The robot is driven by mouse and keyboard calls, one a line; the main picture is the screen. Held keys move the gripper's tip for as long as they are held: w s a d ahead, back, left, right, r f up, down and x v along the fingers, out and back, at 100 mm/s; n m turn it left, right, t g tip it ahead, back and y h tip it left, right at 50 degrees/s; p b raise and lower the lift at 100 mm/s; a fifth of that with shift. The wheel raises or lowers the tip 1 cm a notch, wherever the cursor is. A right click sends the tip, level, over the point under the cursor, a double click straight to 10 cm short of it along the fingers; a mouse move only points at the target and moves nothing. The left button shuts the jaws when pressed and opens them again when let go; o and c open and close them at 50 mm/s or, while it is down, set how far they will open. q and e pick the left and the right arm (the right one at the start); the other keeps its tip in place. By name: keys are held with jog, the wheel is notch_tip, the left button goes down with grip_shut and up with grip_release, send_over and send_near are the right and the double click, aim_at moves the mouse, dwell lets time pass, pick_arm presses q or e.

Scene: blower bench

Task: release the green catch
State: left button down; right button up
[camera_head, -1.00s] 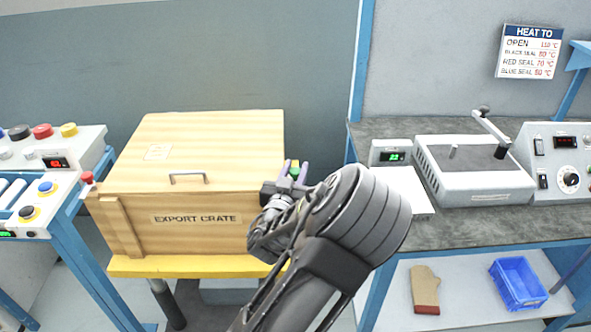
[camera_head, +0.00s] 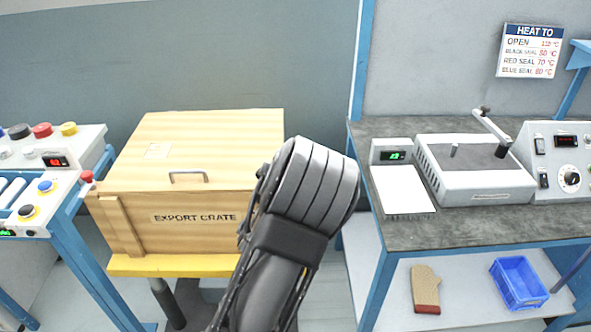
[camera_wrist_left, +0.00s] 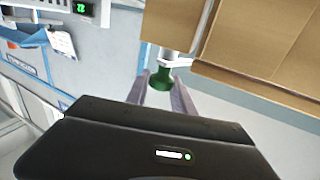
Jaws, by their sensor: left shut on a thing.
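In the left wrist view the crate (camera_wrist_left: 245,40) fills the upper right. The green catch (camera_wrist_left: 161,82) sticks out from the crate's edge on a pale metal stem. My left gripper (camera_wrist_left: 161,90) is shut on the green catch, one finger on each side of it. In the head view my arm hides the gripper and the catch at the crate's right side. My right gripper is in neither view.
The crate rests on a yellow-topped stand (camera_head: 170,265). A button panel (camera_head: 40,205) stands at the left. At the right a grey bench (camera_head: 460,228) carries a hot plate device (camera_head: 475,175) and a white pad (camera_head: 402,190).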

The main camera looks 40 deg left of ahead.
pick_arm(q)
jog(key=shift+a+f+m+t+h+b, duration=0.1)
jog(key=shift+m+t+h+b, duration=0.1)
jog(key=shift+m+h+b, duration=1)
jog(key=shift+a+m+t+h+b, duration=0.15)
jog(key=shift+m+h+b, duration=0.65)
jog(key=shift+h, duration=0.8)
jog(key=shift+d+m+h+b, duration=0.2)
jog(key=shift+m+h+b, duration=0.35)
jog(key=shift+h, duration=0.55)
jog(key=c, duration=1.1)
grip_release()
jog(key=s, duration=0.5)
jog(key=s+a, duration=0.1)
jog(key=s, duration=0.1)
jog(key=shift+s, duration=0.4)
